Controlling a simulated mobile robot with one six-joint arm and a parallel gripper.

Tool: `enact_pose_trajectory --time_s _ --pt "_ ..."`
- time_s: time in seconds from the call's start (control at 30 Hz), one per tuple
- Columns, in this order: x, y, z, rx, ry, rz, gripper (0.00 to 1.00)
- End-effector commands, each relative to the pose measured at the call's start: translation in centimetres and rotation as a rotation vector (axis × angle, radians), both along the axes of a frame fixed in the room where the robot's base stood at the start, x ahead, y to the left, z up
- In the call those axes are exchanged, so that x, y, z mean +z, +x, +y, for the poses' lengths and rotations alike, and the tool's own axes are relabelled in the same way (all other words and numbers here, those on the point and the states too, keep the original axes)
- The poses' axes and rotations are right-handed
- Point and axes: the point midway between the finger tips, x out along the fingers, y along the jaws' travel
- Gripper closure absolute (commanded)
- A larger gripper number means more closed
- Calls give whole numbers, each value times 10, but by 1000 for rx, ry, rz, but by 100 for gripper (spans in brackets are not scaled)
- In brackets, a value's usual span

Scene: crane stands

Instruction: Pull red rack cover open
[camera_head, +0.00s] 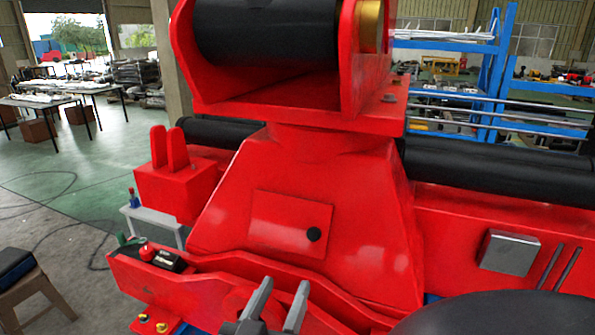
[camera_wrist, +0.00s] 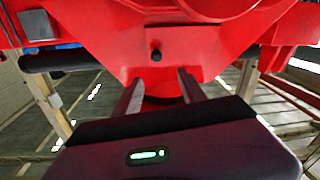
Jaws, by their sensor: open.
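The red rack cover (camera_head: 275,222) is a flat rectangular panel on the sloping face of the red stand. It looks shut, lying flat against that face. A small black knob (camera_head: 313,235) sits near its lower right corner. My gripper (camera_head: 285,284) is open and empty, with its two grey fingers below the cover and a little left of the knob in the head view. In the wrist view, the cover (camera_wrist: 190,48) and the knob (camera_wrist: 156,55) lie ahead of my gripper (camera_wrist: 158,74). The knob lines up between the fingertips but is beyond them, apparently untouched.
A red tray-like ledge (camera_head: 200,290) with a black device (camera_head: 165,260) juts out below the cover. A silver box (camera_head: 510,252) is fixed to the red beam at right. A large black roller (camera_head: 265,30) is above. A stool (camera_head: 25,285) stands at lower left.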

Motion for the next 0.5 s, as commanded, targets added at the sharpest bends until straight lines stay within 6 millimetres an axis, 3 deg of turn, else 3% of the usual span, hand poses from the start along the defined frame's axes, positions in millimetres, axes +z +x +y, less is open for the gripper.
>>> enact_pose_trajectory --time_s 0.5 --pt "-1 131 -45 -5 3 -1 51"
